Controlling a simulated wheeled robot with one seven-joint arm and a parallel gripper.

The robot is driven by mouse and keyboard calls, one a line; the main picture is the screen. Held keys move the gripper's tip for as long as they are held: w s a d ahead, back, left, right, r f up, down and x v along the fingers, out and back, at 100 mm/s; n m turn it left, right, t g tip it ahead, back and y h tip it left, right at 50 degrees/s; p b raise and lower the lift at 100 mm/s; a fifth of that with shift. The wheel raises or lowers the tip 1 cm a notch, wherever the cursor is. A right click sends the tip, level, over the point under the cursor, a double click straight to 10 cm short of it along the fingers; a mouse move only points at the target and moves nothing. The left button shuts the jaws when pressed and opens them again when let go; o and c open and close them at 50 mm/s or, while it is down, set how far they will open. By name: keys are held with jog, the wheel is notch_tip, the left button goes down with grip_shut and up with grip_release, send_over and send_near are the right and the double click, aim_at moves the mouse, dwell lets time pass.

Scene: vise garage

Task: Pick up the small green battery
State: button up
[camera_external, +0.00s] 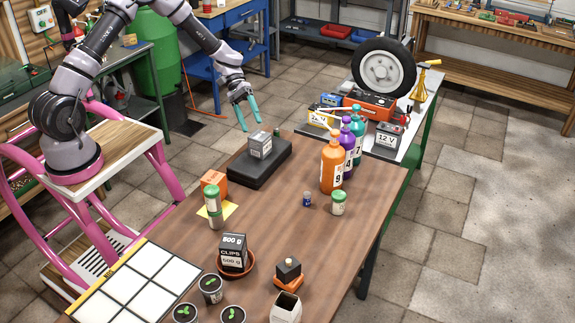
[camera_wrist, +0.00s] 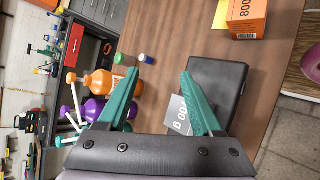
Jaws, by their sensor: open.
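In the wrist view my gripper (camera_wrist: 160,72) has spread teal fingers over the table, one crossing the black platform (camera_wrist: 215,75). A grey weight box (camera_external: 260,145) stands on the platform, close to the green object.
A green-and-silver cylinder (camera_external: 213,207) stands by an orange box (camera_external: 212,183). A short green-topped cylinder (camera_external: 338,203) and a small blue one (camera_external: 307,199) stand near the bottles (camera_external: 332,165). The table's middle is mostly clear.

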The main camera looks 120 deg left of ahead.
jog(key=s+a+f+n+t+y, duration=0.2)
jog(key=s+a+f+n+t, duration=0.3)
jog(key=s+a+f+n, duration=0.4)
jog(key=n+t+y, duration=0.4)
jog(key=n+y, duration=0.5)
jog(key=n, duration=0.3)
send_near(276, 133)
jog(key=shift+w+a+r, duration=0.3)
jog(key=shift+w+r, duration=0.05)
jog(key=shift+r, duration=0.2)
jog(key=shift+w+a+r, duration=0.3)
jog(key=shift+w+r, duration=0.1)
jog(key=shift+r, duration=0.15)
jog(key=shift+w+a+f+n, duration=0.1)
jog(key=shift+a+f+n, duration=0.1)
jog(key=shift+n, duration=0.1)
jog(key=shift+w+a, duration=0.1)
jog(key=shift+w, duration=0.2)
jog(key=x, duration=1)
jog(key=shift+a+f, duration=0.15)
jog(key=shift+f, duration=0.15)
grip_shut()
